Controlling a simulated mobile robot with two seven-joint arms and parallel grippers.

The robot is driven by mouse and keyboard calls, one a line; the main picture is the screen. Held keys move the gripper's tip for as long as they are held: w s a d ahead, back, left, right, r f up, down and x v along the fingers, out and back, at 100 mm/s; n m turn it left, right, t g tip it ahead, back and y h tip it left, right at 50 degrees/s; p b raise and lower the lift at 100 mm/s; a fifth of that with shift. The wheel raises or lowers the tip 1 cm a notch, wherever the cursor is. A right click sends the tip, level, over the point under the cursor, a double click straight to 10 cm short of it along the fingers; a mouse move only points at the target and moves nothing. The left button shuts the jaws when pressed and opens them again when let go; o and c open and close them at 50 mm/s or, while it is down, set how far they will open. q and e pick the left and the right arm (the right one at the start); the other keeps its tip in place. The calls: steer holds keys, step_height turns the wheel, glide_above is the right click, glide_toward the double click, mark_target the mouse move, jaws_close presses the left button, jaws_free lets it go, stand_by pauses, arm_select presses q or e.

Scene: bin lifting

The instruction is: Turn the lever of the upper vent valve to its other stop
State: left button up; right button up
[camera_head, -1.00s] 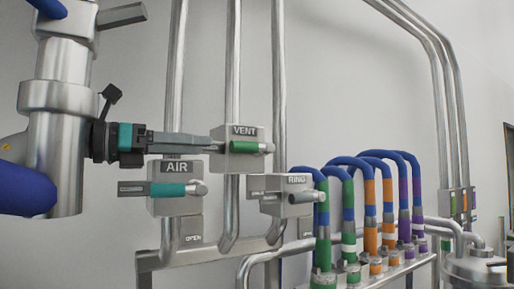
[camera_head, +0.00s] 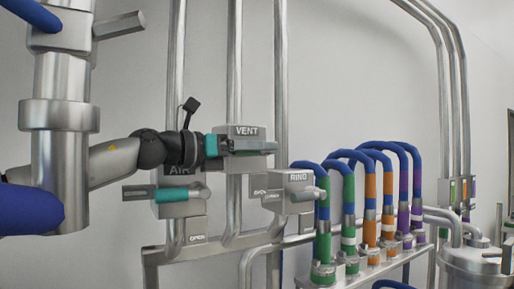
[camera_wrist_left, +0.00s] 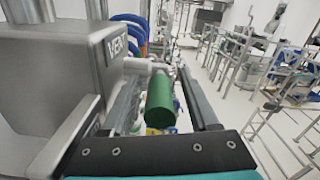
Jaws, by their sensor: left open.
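The vent valve is a grey box (camera_head: 230,130) labelled VENT on a vertical steel pipe. It also fills the left of the left wrist view (camera_wrist_left: 50,60). Its lever has a green cylindrical grip (camera_wrist_left: 160,100), seen almost end-on in that view. My left gripper (camera_head: 266,146) is open in front of the box and largely covers the lever in the head view. In the left wrist view the two fingers (camera_wrist_left: 160,84) stand on either side of the green grip. A gap shows at the right finger; contact on the left is unclear. My right gripper is not in view.
Below are the AIR valve with a teal lever (camera_head: 172,194), its box partly hidden by my gripper, and the RING valve (camera_head: 287,182). Colour-banded hoses (camera_head: 348,205) stand to the right. Bare wall is behind the pipes.

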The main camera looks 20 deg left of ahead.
arm_select(q)
steer(key=shift+c, duration=0.2)
jaws_close()
stand_by(1.1)
